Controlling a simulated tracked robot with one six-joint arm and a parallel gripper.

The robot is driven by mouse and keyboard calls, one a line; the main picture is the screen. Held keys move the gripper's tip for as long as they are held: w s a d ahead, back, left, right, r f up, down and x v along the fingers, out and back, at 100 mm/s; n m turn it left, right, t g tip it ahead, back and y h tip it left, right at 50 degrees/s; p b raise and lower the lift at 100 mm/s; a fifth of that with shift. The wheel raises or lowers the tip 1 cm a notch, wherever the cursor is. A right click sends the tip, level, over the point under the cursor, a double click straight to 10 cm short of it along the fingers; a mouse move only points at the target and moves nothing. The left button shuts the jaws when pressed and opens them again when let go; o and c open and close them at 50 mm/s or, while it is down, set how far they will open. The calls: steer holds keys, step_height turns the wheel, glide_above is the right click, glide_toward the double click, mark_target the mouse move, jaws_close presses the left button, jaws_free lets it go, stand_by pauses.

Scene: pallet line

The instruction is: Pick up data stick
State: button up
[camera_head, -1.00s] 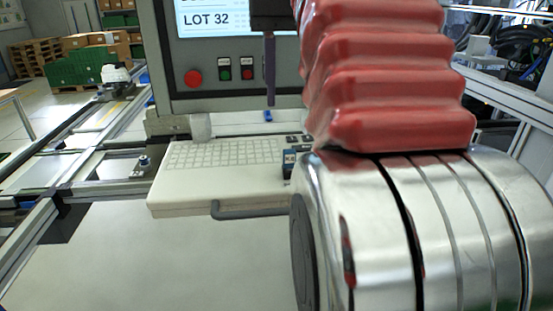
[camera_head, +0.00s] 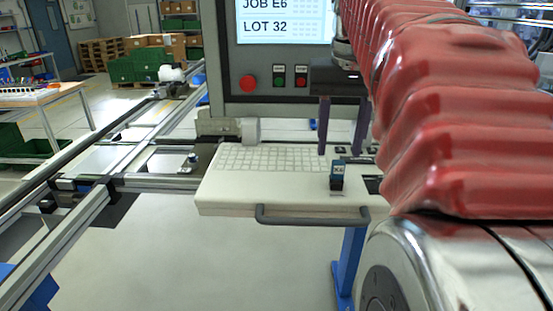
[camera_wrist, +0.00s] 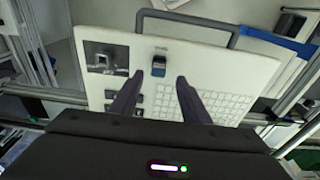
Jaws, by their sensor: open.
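The data stick (camera_head: 337,176) is a small dark stick with a blue top and a pale label. It stands upright near the front edge of the white keyboard panel (camera_head: 235,188). It also shows in the wrist view (camera_wrist: 159,65), just beyond the fingertips and between their lines. My gripper (camera_head: 342,148) is open and empty, its two dark fingers pointing down above and behind the stick in the head view. Both fingers (camera_wrist: 160,77) show in the wrist view over the panel, apart from the stick. The stick's lower end is hard to make out.
A grey handle (camera_head: 312,216) runs along the panel's front. A control cabinet with a screen (camera_head: 284,22) and a red button (camera_head: 248,83) stands behind. Metal rails (camera_head: 150,182) run at left.

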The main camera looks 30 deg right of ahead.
mark_target(339, 161)
steer(key=shift+f, duration=0.1)
steer(key=shift+d+f, duration=0.15)
steer(key=shift+f, duration=1.1)
steer(key=shift+d+f, duration=0.1)
steer(key=shift+f, duration=1.15)
steer(key=shift+c, duration=0.2)
jaws_close()
